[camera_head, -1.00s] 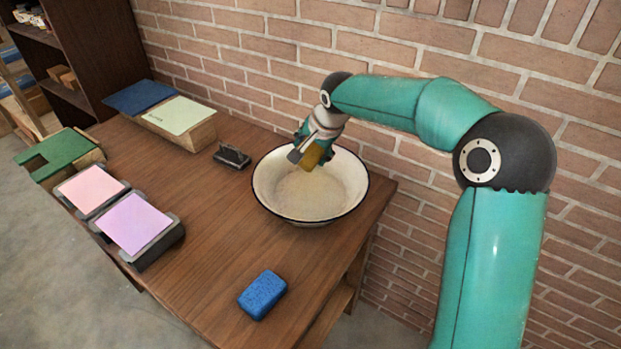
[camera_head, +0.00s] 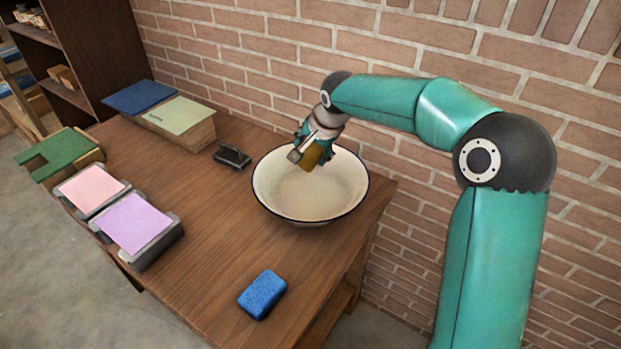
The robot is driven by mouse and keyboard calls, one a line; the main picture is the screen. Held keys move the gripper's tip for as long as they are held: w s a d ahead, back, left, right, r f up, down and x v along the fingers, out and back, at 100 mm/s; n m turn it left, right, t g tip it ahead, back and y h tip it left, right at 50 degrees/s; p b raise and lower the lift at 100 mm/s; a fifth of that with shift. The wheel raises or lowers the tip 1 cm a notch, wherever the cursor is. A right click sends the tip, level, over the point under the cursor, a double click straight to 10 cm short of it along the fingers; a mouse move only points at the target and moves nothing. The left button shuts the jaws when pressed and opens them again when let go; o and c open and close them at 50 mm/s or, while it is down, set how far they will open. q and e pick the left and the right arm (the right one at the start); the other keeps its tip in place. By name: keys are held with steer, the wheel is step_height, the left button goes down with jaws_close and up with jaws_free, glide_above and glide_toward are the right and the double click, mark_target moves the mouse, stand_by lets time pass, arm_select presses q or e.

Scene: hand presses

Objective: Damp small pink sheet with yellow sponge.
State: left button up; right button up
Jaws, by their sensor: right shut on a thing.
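The small pink sheet (camera_head: 91,188) lies flat on a dark-edged block at the left edge of the table. The yellow sponge (camera_head: 312,156) is in my right gripper (camera_head: 309,149), which is shut on it. The gripper partly hides the sponge, and its underside is hard to make out. My right gripper holds it over the back part of a white enamel basin (camera_head: 277,199) with a dark rim. My left gripper is not in view.
A lilac sheet (camera_head: 134,222) lies on a block beside the pink one. A blue sponge (camera_head: 262,294) sits near the front. A dark stamp-like object (camera_head: 231,155) stands left of the basin. A pale green sheet (camera_head: 180,114) lies at the back. Mid-table is clear.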

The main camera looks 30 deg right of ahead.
mark_target(312, 148)
stand_by(0.4)
steer(key=shift+r+p, duration=1.35)
steer(key=shift+r, duration=0.7)
steer(key=shift+f, duration=0.1)
